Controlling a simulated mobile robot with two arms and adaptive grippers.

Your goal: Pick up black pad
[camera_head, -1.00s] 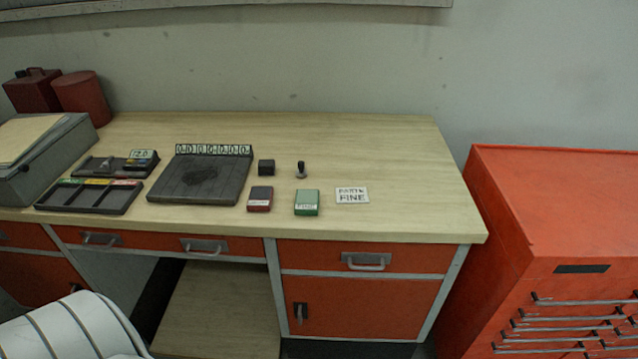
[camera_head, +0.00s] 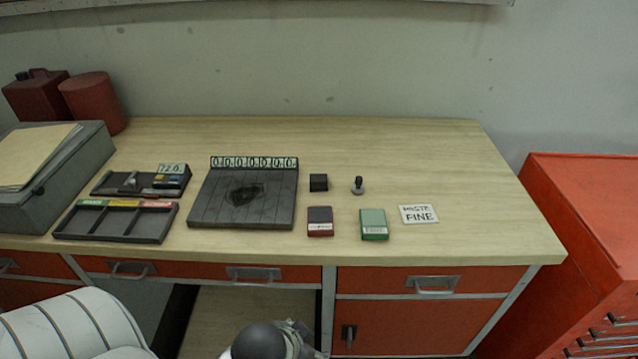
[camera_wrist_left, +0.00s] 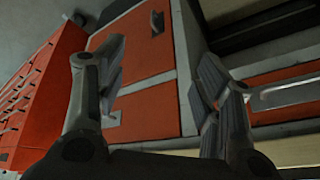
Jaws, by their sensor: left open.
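A small black block (camera_head: 318,182), the likeliest black pad, sits on the wooden desk behind a red pad with a dark top (camera_head: 320,221). A green pad (camera_head: 374,224) lies to the right of the red one. My left gripper (camera_wrist_left: 160,80) is open and empty in the left wrist view, facing the red drawer fronts, with no pad between its fingers. A rounded grey part of my arm shows at the bottom of the head view, below the desk edge. My right gripper is not in view.
A large dark slatted board (camera_head: 243,197) with a number strip lies left of the block. A stamp (camera_head: 358,185) and white label card (camera_head: 418,214) are to the right. Dark trays (camera_head: 115,220) are at left. The desk's right end is clear. A red tool cabinet (camera_head: 585,230) stands beside it.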

